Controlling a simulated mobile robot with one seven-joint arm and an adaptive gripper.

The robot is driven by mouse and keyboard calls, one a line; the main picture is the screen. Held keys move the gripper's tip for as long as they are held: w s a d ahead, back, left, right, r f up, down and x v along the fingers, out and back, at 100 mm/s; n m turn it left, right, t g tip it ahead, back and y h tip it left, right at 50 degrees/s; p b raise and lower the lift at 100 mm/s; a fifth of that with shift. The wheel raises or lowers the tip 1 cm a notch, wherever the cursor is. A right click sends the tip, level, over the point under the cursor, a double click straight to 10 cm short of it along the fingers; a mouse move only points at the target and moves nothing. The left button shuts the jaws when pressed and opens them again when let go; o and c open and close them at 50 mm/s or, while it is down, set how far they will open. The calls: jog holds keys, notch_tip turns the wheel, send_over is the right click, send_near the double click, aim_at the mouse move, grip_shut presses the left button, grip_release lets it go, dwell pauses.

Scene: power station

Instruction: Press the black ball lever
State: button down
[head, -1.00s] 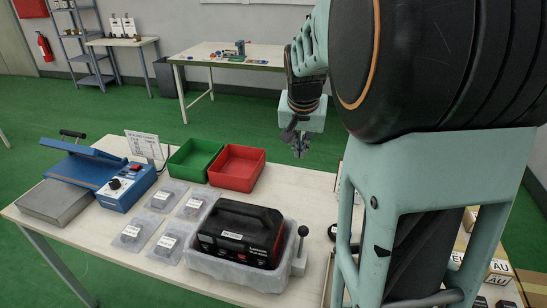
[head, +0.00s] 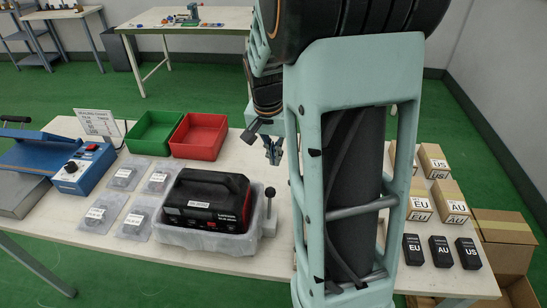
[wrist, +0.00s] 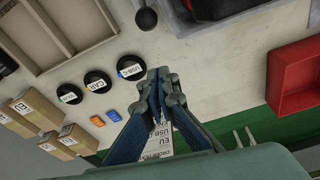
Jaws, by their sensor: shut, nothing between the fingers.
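The black ball lever (head: 270,191) stands at the right end of a pale grey tray (head: 185,238), its ball on top of a short upright stem. In the wrist view the ball (wrist: 146,19) shows near the top edge, beyond my fingertips. My gripper (head: 273,158) is above the table, behind the lever in the head view and apart from it. In the wrist view my gripper (wrist: 159,75) has its fingertips together with nothing between them. My arm hides part of the table to the right of the lever.
A black and red device (head: 208,197) sits in the grey tray. Green (head: 153,132) and red (head: 199,136) bins stand behind it. Round black items (wrist: 98,80) lie near the gripper in the wrist view. Boxes (head: 452,202) stand at the right.

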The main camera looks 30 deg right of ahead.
aim_at(270, 204)
notch_tip(270, 204, down, 6)
jog(key=s+a, duration=0.1)
jog(key=s, duration=0.1)
jog(key=shift+a, duration=0.35)
jog(key=shift+w+f, duration=0.1)
jog(key=shift+f, duration=0.05)
dwell(0.3)
